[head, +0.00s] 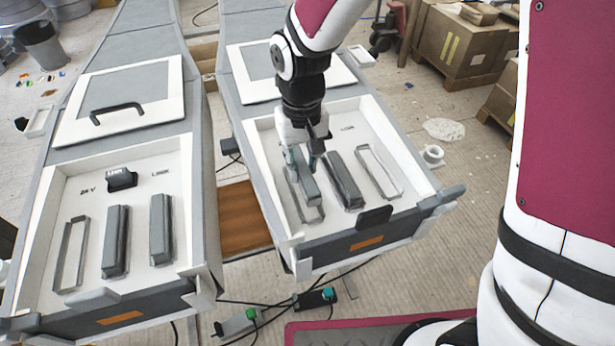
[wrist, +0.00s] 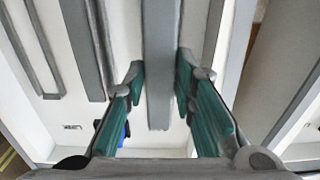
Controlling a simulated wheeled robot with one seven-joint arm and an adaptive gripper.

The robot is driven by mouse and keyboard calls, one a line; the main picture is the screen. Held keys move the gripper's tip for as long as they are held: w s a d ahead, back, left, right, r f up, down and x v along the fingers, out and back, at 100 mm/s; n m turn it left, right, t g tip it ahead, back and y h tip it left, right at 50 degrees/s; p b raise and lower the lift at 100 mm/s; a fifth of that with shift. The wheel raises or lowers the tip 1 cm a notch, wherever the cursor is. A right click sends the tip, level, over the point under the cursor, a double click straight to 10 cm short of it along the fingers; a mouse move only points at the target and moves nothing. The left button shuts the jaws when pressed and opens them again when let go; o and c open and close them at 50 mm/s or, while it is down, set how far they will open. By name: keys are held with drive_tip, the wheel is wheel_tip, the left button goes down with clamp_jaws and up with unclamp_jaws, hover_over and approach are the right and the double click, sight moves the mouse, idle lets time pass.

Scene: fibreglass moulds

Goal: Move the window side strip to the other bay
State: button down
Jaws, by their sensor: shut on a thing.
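Two white-floored bays stand side by side, a left bay (head: 140,262) and a right bay (head: 278,222). My gripper (head: 302,158) is over the left part of the right bay, shut on a long grey strip (head: 307,184). The held strip sits over a thin rectangular outline (head: 316,214) and looks offset from it, seemingly raised. In the wrist view the strip (wrist: 158,40) runs between my two green-padded fingers (wrist: 159,78). Another grey strip (head: 345,180) lies beside it in the right bay, with an empty outline (head: 380,172) further right. The fingers partly hide the held strip's far end.
The left bay holds two grey strips (head: 116,242) (head: 161,230), an empty outline (head: 70,255) at its left and a black block (head: 122,179). A black block (head: 374,216) sits at the right bay's front wall. Raised walls and a gap with brown wood (head: 240,217) separate the bays.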

sight(302, 179)
drive_tip(key=shift+f, duration=2.6)
drive_tip(key=c, duration=1.3)
unclamp_jaws()
